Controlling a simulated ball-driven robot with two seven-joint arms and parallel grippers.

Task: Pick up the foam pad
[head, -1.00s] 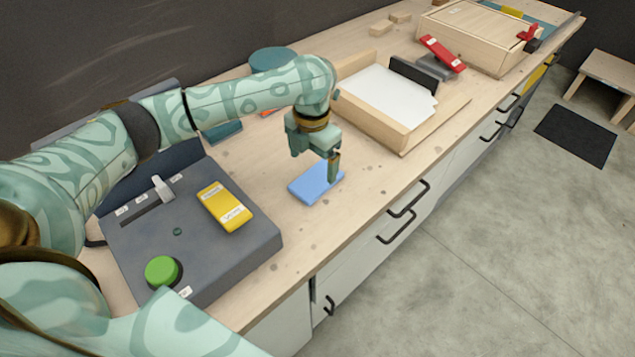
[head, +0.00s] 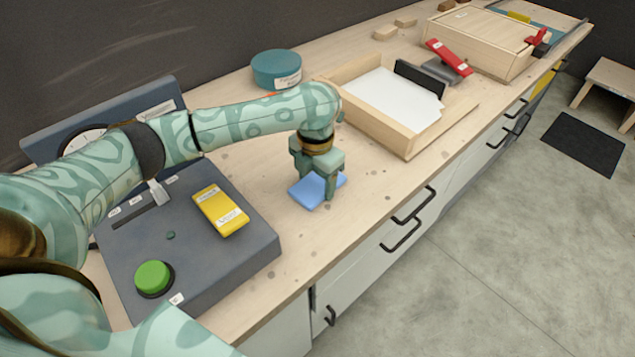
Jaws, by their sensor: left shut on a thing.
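The blue foam pad (head: 307,192) lies on the wooden counter in the middle of the head view, to the right of the grey control box. My left gripper (head: 328,190) reaches down over the pad's right part, fingers pointing down, and is shut on the pad. The gripper hides part of the pad's far side. I cannot see a clear gap between the pad and the counter. My right gripper is not in view.
The grey control box (head: 210,265) has a yellow switch (head: 220,210) and a green button (head: 153,277). A wooden tray (head: 395,135) with white sheets stands behind right. A teal round tin (head: 277,69) is at the back. Bare counter lies in front of the pad.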

